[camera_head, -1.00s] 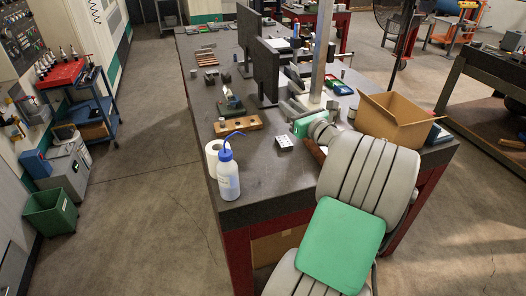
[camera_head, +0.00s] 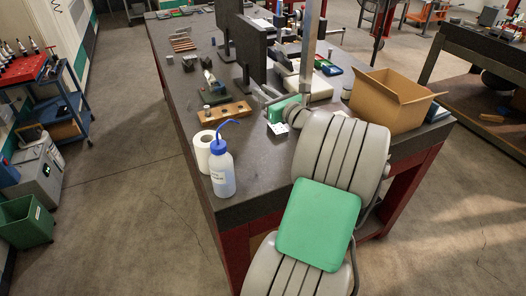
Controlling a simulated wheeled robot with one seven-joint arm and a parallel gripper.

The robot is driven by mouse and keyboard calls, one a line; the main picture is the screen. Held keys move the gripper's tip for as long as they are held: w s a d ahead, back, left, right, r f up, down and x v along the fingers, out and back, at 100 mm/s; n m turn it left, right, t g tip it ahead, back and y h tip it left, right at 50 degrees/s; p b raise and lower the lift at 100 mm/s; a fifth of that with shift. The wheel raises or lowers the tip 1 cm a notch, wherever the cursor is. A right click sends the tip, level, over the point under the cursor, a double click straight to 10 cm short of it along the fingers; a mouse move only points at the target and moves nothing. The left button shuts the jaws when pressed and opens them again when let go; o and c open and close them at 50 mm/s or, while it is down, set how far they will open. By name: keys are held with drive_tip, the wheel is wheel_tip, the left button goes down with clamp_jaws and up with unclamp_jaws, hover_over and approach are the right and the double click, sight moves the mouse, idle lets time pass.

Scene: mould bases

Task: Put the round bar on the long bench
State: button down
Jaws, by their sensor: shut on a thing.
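The long bench (camera_head: 262,178) has a dark speckled top and red legs and runs away from me up the middle of the view. My gripper (camera_head: 266,96) is above the bench top, beyond my green-banded wrist, and points to the far left. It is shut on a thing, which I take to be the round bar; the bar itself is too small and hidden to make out. I cannot tell its height above the bench top.
A wash bottle (camera_head: 222,172) and a paper roll (camera_head: 203,150) stand at the near left edge. A wooden block (camera_head: 224,113) lies beyond them. Dark upright panels (camera_head: 257,70) stand past my gripper. An open cardboard box (camera_head: 388,103) stands at the right. Bare bench top lies right of the bottle.

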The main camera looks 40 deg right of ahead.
wheel_tip(320, 180, down, 5)
drive_tip(key=b, duration=0.3)
drive_tip(key=shift+s+b, duration=0.15)
drive_tip(key=shift+b, duration=0.2)
wheel_tip(320, 180, down, 10)
drive_tip(key=shift+r, duration=0.2)
drive_tip(key=shift+f, duration=0.15)
drive_tip(key=c, duration=1.3)
unclamp_jaws()
